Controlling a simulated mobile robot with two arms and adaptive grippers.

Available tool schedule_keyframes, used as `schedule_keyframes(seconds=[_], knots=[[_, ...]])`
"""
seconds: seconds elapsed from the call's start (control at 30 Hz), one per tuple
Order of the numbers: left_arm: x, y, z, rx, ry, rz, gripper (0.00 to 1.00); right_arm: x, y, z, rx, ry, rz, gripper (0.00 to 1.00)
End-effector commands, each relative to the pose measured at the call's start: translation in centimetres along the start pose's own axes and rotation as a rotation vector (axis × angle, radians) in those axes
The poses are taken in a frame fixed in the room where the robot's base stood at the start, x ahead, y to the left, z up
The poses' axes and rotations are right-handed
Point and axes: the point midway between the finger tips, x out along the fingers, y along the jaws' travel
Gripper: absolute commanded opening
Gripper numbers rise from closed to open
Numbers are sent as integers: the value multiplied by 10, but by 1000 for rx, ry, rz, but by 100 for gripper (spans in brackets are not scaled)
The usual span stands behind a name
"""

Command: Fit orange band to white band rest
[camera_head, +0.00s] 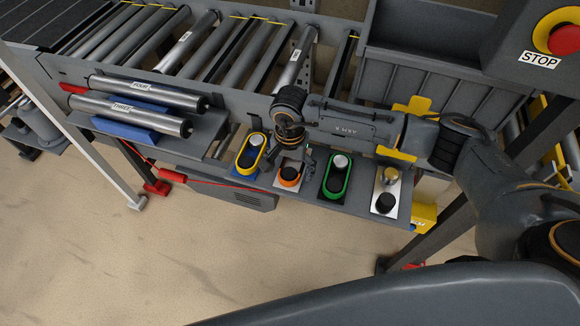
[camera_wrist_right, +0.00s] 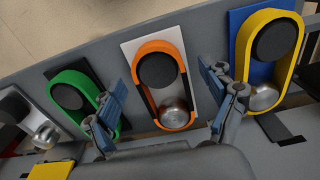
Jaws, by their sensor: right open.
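The orange band (camera_wrist_right: 183,75) lies on a white plate (camera_wrist_right: 130,51), the white band rest, and loops around a black post (camera_wrist_right: 158,70) and a silver post (camera_wrist_right: 174,110). I cannot tell how deep it sits. In the head view the orange band (camera_head: 289,184) is partly hidden by my right gripper (camera_head: 291,154). In the right wrist view my right gripper (camera_wrist_right: 160,88) is open, with one blue-padded finger on each side of the orange band, apart from it. My left gripper is not in view.
A yellow band (camera_head: 242,154) on a blue plate and a green band (camera_head: 345,180) on a black plate flank it. A light plate (camera_head: 377,200) at the right has two posts and no band. Rollers labelled FOUR (camera_head: 150,87) and THREE (camera_head: 135,109) lie to the left.

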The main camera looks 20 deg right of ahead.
Motion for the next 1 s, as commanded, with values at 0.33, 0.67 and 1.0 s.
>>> schedule_keyframes(seconds=[0.33, 0.67, 1.0], knots=[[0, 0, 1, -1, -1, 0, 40, -24, -1, -1, -1, 3, -4, 83], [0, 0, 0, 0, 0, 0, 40, -93, -1, -1, -1, 3, -3, 83], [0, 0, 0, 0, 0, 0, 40, -120, 0, 0, 0, 0, 1, 83]])
